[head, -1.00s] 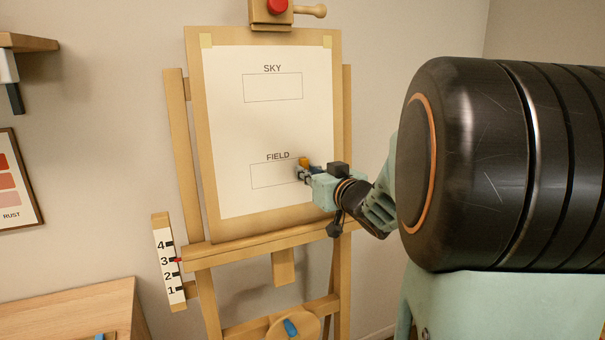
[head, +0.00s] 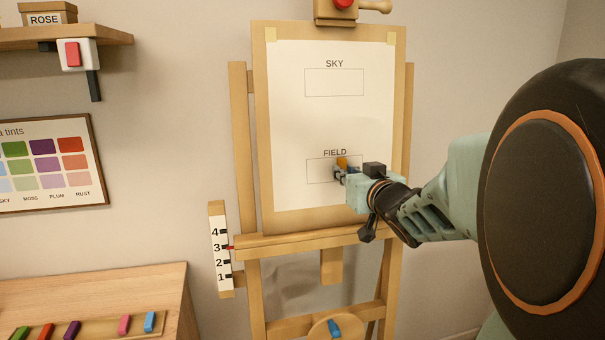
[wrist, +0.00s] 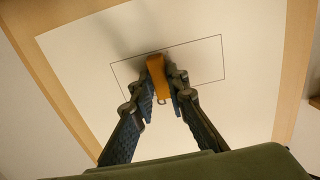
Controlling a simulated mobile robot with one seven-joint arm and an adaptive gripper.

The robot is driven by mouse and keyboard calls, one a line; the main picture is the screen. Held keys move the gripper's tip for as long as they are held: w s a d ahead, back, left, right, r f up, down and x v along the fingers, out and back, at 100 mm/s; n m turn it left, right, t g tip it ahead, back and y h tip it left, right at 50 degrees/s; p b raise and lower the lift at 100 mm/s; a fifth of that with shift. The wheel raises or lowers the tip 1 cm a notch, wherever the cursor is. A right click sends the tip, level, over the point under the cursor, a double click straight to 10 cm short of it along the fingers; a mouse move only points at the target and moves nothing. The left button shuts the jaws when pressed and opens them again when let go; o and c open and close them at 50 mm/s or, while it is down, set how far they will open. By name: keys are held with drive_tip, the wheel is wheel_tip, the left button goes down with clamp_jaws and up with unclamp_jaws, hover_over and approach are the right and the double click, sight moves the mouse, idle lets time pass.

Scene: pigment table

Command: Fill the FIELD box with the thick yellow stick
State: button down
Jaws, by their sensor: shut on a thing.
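My gripper (head: 342,172) is shut on a short, thick yellow-orange stick (head: 342,162) in front of the easel's paper. The stick also shows between my fingertips in the wrist view (wrist: 157,72). The FIELD box (head: 318,172) is an outlined rectangle low on the white paper, and no colour shows inside it. In the wrist view the stick overlaps the middle of the box (wrist: 202,64). Whether its tip touches the paper I cannot tell. My gripper hides part of the box's right side in the head view.
The empty SKY box (head: 334,83) is higher on the paper. The wooden easel (head: 240,150) has a numbered scale (head: 221,252) at its lower left. A table (head: 110,290) at the lower left holds several coloured sticks. A shelf (head: 105,37) hangs above it.

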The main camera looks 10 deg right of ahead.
sight(326, 169)
drive_tip(key=shift+s+a+b, duration=0.1)
drive_tip(key=shift+a+b, duration=1.35)
drive_tip(key=shift+a, duration=1.1)
drive_tip(key=shift+s+a+r+b, duration=0.2)
drive_tip(key=shift+a+b, duration=0.3)
drive_tip(key=shift+a, duration=0.35)
drive_tip(key=shift+s+a+r+b, duration=0.1)
drive_tip(key=shift+s+a+b, duration=0.1)
drive_tip(key=shift+a+b, duration=0.45)
drive_tip(key=shift+w+d+p, duration=0.15)
drive_tip(key=shift+d+p, duration=0.3)
drive_tip(key=shift+p, duration=0.45)
drive_tip(key=shift+d+p, duration=0.45)
drive_tip(key=shift+d, duration=0.15)
drive_tip(key=shift+d+f, duration=0.1)
drive_tip(key=shift+d, duration=0.2)
drive_tip(key=shift+d+p, duration=0.8)
drive_tip(key=shift+d, duration=0.2)
drive_tip(key=shift+d+f, duration=0.15)
drive_tip(key=shift+d, duration=0.3)
drive_tip(key=d+p, duration=0.4)
drive_tip(key=d, duration=0.4)
drive_tip(key=shift+w, duration=0.45)
